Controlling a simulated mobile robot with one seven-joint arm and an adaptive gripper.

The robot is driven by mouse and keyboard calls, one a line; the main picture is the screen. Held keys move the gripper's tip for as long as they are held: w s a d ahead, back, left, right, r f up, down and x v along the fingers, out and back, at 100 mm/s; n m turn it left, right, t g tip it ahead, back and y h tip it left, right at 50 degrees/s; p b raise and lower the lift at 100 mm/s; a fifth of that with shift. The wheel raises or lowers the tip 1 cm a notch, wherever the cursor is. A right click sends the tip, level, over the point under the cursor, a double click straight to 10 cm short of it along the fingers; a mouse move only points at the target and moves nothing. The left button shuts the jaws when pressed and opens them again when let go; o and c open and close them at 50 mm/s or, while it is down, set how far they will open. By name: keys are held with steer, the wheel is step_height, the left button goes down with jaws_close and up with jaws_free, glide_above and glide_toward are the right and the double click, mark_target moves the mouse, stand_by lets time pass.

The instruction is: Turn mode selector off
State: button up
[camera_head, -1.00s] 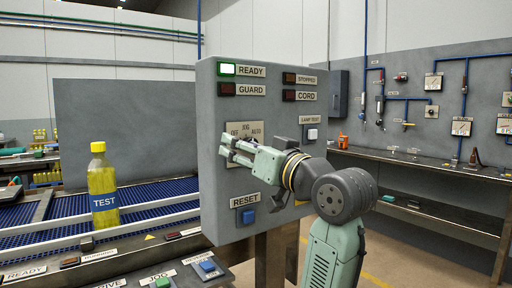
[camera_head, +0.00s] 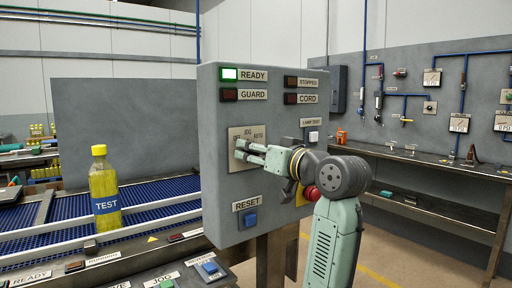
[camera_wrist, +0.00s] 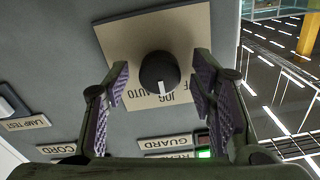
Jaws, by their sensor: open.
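The mode selector is a round black knob (camera_wrist: 160,73) with a pale pointer mark. It sits on a beige plate (camera_wrist: 200,40) lettered OFF, JOG and AUTO; the plate also shows in the head view (camera_head: 258,133). In the wrist view the pointer mark is toward the JOG lettering. My gripper (camera_wrist: 160,85) is open, with one finger on each side of the knob and gaps visible between. In the head view my gripper (camera_head: 240,148) is in front of the plate and hides the knob. I cannot tell whether the fingers touch the plate.
The grey panel (camera_head: 222,180) carries a lit green READY lamp (camera_head: 229,73), dark GUARD (camera_head: 229,95), STOPPED and CORD lamps, a white LAMP TEST button (camera_head: 313,137) and a blue RESET button (camera_head: 250,218). A red button (camera_head: 312,193) is close to my wrist.

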steer(key=shift+w+a, duration=0.1)
steer(key=shift+w, duration=0.05)
steer(key=c, duration=1.1)
